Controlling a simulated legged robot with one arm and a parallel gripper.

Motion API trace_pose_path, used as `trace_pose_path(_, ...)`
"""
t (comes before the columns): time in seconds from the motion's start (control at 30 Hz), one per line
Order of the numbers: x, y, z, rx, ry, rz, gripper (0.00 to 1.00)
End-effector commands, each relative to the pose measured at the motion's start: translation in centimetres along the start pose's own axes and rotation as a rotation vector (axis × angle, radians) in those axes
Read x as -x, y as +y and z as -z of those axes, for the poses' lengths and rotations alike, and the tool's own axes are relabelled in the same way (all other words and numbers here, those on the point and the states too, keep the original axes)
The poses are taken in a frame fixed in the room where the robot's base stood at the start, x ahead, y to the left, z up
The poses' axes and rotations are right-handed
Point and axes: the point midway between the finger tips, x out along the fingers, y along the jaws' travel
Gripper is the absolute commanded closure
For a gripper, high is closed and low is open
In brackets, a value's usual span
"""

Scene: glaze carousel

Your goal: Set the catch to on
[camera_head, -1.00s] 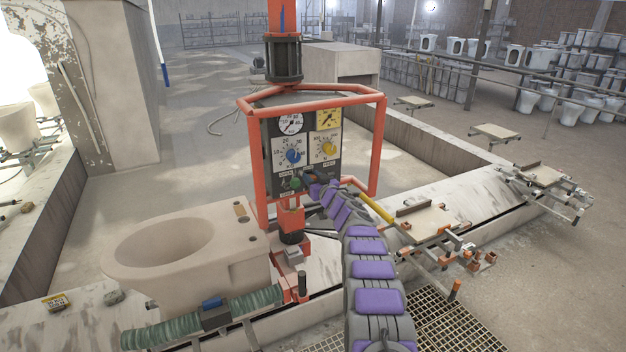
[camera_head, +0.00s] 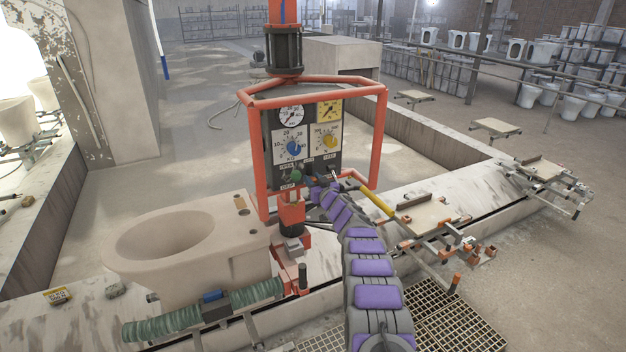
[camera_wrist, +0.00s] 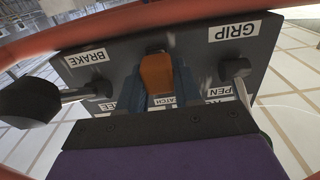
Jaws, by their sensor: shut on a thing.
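The catch (camera_wrist: 157,72) is an orange lever on the dark control panel (camera_wrist: 205,62), seen in the wrist view just above the "CATCH" label. My gripper (camera_wrist: 160,88) is shut on it, with blue-grey fingers at its sides; the fingers hide part of the lever's base. In the head view my gripper (camera_head: 319,184) is at the lower edge of the control box (camera_head: 268,135), and the catch is too small and covered to make out. The wording of the catch's end positions is partly hidden, so I cannot tell its setting.
A black-knobbed lever (camera_wrist: 28,102) stands by the "BRAKE" label and another lever (camera_wrist: 237,72) by "GRIP", close on either side. A red tube frame (camera_head: 378,140) surrounds the box. A beige toilet bowl (camera_head: 225,235) stands at lower left.

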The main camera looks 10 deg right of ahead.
Motion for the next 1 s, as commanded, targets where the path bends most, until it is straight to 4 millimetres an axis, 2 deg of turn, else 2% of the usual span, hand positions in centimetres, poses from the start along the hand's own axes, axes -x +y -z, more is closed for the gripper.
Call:
trace_pose_path(0.03, 0.1, 0.1, -0.6, -0.001, -0.009, -0.002, 1.0)
trace_pose_path(0.07, 0.1, 0.1, -0.6, -0.001, -0.01, -0.002, 0.66)
trace_pose_path(0.27, 0.0, 0.1, -0.5, -0.001, -0.008, -0.002, 0.46)
trace_pose_path(0.67, 0.3, 0.1, -0.4, -0.001, -0.009, -0.001, 0.45)
trace_pose_path(1.0, 2.4, 0.0, -0.2, 0.0, -0.007, 0.0, 0.45)
